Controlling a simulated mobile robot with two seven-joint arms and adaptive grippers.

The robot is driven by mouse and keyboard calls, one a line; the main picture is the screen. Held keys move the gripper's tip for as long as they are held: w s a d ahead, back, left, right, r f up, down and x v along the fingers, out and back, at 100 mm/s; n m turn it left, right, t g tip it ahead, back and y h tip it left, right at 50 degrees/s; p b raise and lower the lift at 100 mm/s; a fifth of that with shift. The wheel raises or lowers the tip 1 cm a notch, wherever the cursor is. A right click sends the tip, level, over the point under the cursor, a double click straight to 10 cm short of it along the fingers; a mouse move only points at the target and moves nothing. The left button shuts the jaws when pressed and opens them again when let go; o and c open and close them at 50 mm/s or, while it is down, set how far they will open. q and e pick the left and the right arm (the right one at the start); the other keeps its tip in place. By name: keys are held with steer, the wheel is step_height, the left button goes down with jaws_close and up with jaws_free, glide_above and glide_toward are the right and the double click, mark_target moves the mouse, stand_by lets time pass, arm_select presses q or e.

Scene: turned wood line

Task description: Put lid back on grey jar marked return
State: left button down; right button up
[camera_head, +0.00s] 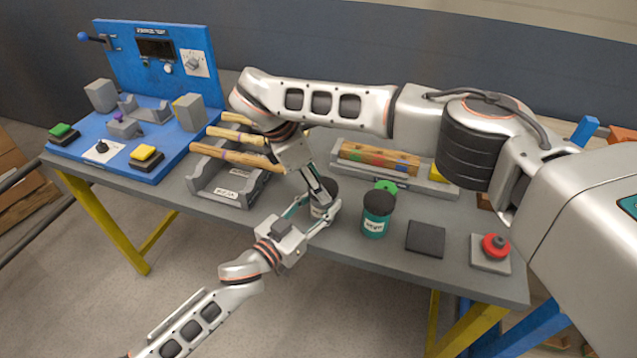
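A small grey jar (318,212) with a light label stands on the table's front middle, partly hidden by my grippers. A dark round lid or top (330,186) shows at its mouth; whether it is seated I cannot tell. My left gripper (312,213) comes in from the front left, its fingers closed around the jar's body. My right gripper (321,196) points down from above, its fingers at the dark top. Whether they grip it is hidden. The jar's label is too small and covered to read.
A teal jar (374,227) with a dark top stands close right, with a green piece (386,186) behind it. A black square pad (426,238) and a red button (495,246) lie further right. A grey rack (222,186) with wooden pieces is left, a blue control station (150,110) beyond.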

steer(key=shift+w+m, duration=0.1)
steer(key=shift+m, duration=0.7)
steer(key=o, duration=0.7)
steer(key=shift+c, duration=0.2)
steer(key=shift+r, duration=2.3)
steer(key=shift+c, duration=0.4)
